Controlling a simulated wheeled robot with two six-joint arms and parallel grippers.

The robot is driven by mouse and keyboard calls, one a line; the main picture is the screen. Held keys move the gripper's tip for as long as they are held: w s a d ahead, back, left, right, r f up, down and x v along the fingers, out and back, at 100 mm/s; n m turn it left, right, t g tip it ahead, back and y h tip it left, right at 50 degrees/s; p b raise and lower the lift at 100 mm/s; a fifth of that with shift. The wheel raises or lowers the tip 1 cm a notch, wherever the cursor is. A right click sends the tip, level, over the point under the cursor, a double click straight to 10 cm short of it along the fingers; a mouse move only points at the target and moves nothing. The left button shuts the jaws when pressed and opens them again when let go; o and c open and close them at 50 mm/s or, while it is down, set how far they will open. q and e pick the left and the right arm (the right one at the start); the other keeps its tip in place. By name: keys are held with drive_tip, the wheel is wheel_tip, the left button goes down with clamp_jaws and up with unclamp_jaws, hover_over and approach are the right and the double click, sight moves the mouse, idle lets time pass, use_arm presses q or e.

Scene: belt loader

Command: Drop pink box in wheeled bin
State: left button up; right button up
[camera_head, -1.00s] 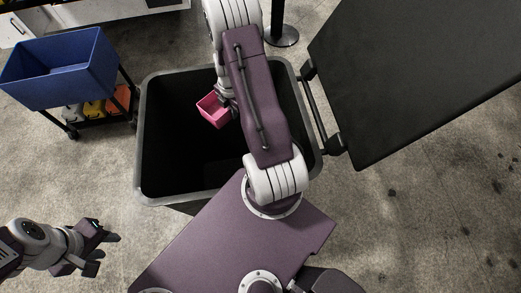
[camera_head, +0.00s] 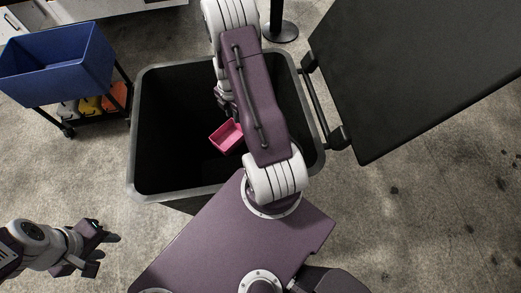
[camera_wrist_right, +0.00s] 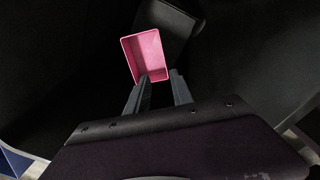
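The pink box (camera_head: 226,136) is inside the mouth of the black wheeled bin (camera_head: 160,130), below my right gripper (camera_head: 229,106). In the right wrist view the pink box (camera_wrist_right: 147,57) is tilted and lies just beyond the fingertips. My right gripper (camera_wrist_right: 161,82) has its fingers spread, with dark space between them. The left finger overlaps the box's near edge in the picture; I cannot tell whether they touch. My left gripper (camera_head: 103,252) is open and empty, over the floor at the lower left.
The bin's black lid (camera_head: 420,70) is swung open to the right. A blue tub (camera_head: 58,68) on a dark cart stands left of the bin. A black post base (camera_head: 280,32) stands behind it. Concrete floor is clear at the lower right.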

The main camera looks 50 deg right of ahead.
wheel_tip(320, 180, up, 9)
drive_tip(key=b, duration=0.1)
drive_tip(key=shift+s+b, duration=0.2)
drive_tip(key=shift+b, duration=0.15)
idle(0.6)
